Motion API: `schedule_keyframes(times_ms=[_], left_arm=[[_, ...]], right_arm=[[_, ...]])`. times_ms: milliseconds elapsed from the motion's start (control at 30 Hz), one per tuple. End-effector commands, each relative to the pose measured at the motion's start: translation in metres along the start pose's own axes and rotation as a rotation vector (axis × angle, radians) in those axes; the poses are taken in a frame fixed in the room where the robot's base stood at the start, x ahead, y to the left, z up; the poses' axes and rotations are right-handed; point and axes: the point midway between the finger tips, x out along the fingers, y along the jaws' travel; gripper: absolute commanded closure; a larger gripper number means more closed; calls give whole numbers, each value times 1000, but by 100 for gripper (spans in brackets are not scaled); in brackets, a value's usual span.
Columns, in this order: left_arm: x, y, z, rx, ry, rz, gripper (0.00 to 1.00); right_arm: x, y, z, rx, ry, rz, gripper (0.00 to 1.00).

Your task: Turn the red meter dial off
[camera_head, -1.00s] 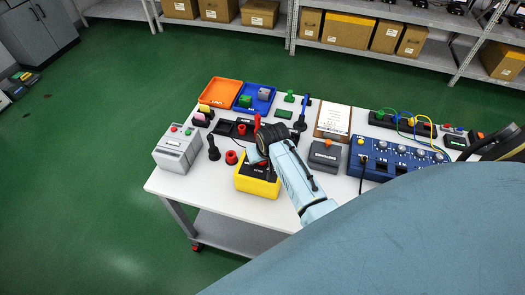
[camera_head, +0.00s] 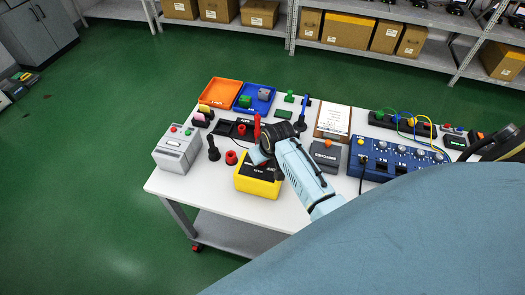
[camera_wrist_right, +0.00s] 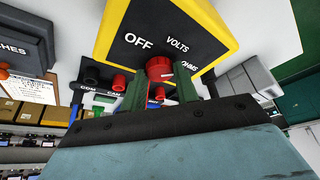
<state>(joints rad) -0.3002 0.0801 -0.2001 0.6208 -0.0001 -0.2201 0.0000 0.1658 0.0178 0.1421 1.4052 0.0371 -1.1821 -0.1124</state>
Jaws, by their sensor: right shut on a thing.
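The yellow meter (camera_head: 258,186) with a black face sits near the front edge of the white table. In the right wrist view its face (camera_wrist_right: 180,30) reads OFF, VOLTS and OHMS around the red dial (camera_wrist_right: 159,68). A small pale mark shows on the dial; which label it points to is hard to tell. My right gripper (camera_wrist_right: 160,80) has its green fingers on either side of the dial and is shut on it. In the head view my right wrist hides the dial and the fingertips. My left gripper is not in view.
Red and black sockets (camera_wrist_right: 119,83) labelled COM and CAN lie beside the fingers. A grey box (camera_head: 178,148), a black knob post (camera_head: 213,148) and a red ring (camera_head: 231,157) stand left of the meter. A dark grey box (camera_head: 325,155) and blue panel (camera_head: 395,160) stand right.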

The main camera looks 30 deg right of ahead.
Motion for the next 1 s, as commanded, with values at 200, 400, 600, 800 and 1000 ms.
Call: schedule_keyframes(times_ms=[200, 400, 600, 800, 1000], left_arm=[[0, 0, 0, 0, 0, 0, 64], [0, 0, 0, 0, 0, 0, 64], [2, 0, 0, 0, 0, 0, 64], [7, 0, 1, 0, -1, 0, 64], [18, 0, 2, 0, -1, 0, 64]], right_arm=[[0, 4, -1, -183, 1, -70, 93], [0, 6, -1, -359, 0, -143, 93], [0, 7, -2, -534, 0, -216, 93], [2, 8, -3, -709, 0, -289, 93], [3, 8, -4, -884, 1, -361, 93]])
